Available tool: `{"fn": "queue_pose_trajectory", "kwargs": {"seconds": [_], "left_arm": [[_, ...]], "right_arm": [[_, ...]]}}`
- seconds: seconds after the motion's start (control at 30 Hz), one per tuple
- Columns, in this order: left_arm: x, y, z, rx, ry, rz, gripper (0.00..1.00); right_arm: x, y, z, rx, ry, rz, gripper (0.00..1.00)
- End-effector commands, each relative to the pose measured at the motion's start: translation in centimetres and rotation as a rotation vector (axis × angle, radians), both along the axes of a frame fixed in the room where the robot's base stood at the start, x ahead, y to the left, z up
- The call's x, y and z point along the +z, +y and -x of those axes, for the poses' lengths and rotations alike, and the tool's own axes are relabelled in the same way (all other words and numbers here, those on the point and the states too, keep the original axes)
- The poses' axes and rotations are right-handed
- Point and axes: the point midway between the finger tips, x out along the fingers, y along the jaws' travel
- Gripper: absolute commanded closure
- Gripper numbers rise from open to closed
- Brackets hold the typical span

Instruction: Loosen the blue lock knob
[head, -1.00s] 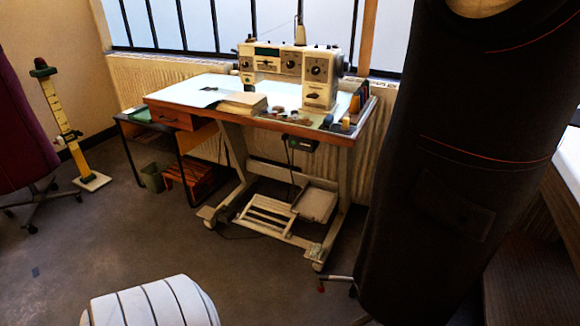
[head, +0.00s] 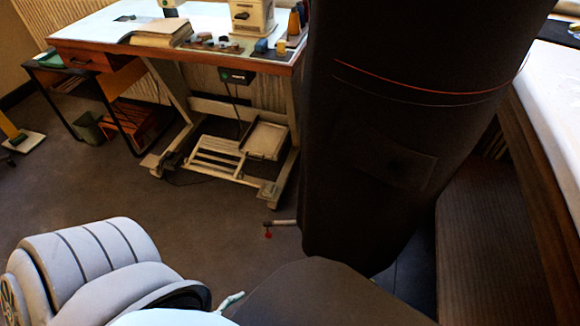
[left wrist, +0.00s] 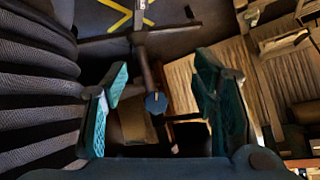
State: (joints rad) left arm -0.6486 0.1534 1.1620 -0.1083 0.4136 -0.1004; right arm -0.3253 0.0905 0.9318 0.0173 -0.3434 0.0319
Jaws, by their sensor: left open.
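The blue lock knob (left wrist: 156,103) shows in the left wrist view, small and round with a pale line on its face. It sits at a dark stand post (left wrist: 143,62) and lies in line with the gap between my left gripper's fingers (left wrist: 160,105). The two teal-padded fingers are spread apart and touch nothing that I can make out. In the head view only a pale teal piece of my left gripper (head: 232,301) shows at the bottom. The knob is not visible there. My right gripper is not in view.
A large dark dress form (head: 390,150) stands close at the right, beside a white-topped table (head: 555,120). The sewing table (head: 95,55) stands at the back left. Open floor (head: 190,225) lies between. A red-tipped stand foot (head: 268,236) sticks out at the dress form's base.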

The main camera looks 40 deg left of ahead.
Motion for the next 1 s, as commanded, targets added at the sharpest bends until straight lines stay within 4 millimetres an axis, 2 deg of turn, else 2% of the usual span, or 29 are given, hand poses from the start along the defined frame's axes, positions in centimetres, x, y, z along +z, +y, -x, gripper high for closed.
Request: {"fn": "queue_pose_trajectory", "kwargs": {"seconds": [0.03, 0.1, 0.17, 0.27, 0.4, 0.6, 0.8, 1.0], "left_arm": [[2.1, -0.9, 0.1, -0.058, -0.112, -0.001, 0.47], [5.3, -2.0, -0.1, -0.115, -0.237, 0.001, 0.47], [6.4, -2.5, -0.7, -0.135, -0.285, 0.002, 0.47], [5.9, -2.8, -2.3, -0.136, -0.292, 0.002, 0.47], [4.3, -3.4, -6.0, -0.135, -0.291, 0.003, 0.47], [2.3, -4.3, -11.0, -0.136, -0.288, 0.002, 0.47], [1.6, -4.7, -13.2, -0.136, -0.285, 0.004, 0.47], [1.5, -4.7, -13.4, -0.135, -0.283, 0.004, 0.47]], "right_arm": [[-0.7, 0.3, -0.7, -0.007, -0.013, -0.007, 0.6], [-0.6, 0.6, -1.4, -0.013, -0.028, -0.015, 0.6], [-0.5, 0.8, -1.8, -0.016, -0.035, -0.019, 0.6], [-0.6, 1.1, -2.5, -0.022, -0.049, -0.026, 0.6], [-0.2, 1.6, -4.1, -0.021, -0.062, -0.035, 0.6], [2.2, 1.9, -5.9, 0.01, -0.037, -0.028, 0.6], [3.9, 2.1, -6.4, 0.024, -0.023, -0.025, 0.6], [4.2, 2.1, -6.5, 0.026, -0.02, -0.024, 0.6]]}}
